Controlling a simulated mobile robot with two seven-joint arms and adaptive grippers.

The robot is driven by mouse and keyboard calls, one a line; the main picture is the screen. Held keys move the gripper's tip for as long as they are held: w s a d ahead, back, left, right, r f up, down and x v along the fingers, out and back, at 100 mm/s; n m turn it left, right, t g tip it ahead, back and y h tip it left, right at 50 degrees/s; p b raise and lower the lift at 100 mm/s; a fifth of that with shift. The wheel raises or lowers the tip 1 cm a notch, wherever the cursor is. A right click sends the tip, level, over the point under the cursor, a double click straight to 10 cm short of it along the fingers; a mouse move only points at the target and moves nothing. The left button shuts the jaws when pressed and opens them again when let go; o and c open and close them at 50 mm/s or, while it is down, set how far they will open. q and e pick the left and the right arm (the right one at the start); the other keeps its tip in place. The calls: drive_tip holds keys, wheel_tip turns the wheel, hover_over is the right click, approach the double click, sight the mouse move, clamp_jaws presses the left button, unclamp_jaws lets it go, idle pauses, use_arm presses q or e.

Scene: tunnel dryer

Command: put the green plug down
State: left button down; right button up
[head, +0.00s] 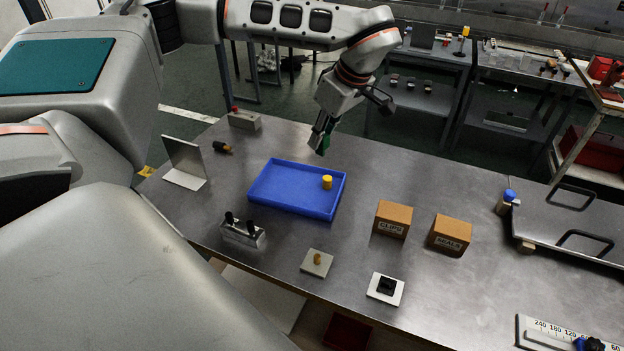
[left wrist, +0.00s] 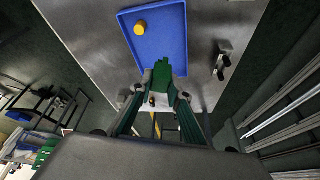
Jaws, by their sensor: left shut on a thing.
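My left gripper (head: 320,142) is shut on the green plug (left wrist: 161,75) and holds it above the table, near the far edge of the blue tray (head: 280,200) in the head view. In the left wrist view, the plug sits between the fingertips and overlaps the edge of the blue tray (left wrist: 160,13). The plug is small and partly hidden by the fingers in the head view. A yellow plug (head: 327,182) stands in the tray near its right end; it also shows in the left wrist view (left wrist: 140,28). My right gripper is not in view.
Two cardboard boxes (head: 393,219) (head: 450,234) stand right of the tray. A metal block with black pegs (head: 243,232), a small plate with a yellow peg (head: 317,262) and one with a black piece (head: 386,288) lie in front. Most of the tray floor is bare.

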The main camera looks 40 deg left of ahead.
use_arm(q)
drive_tip(key=shift+f+p, duration=0.3)
drive_tip(key=shift+f, duration=8.15)
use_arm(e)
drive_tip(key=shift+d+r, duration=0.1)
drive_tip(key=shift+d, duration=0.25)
use_arm(q)
drive_tip(key=shift+f, duration=0.15)
drive_tip(key=c, duration=1.9)
unclamp_jaws()
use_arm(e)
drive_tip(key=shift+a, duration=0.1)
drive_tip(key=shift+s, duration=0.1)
use_arm(q)
drive_tip(key=shift+r, duration=0.3)
drive_tip(key=b+v, duration=0.1)
drive_tip(key=v, duration=1)
drive_tip(key=shift+d+r, duration=0.15)
drive_tip(key=shift+r, duration=0.25)
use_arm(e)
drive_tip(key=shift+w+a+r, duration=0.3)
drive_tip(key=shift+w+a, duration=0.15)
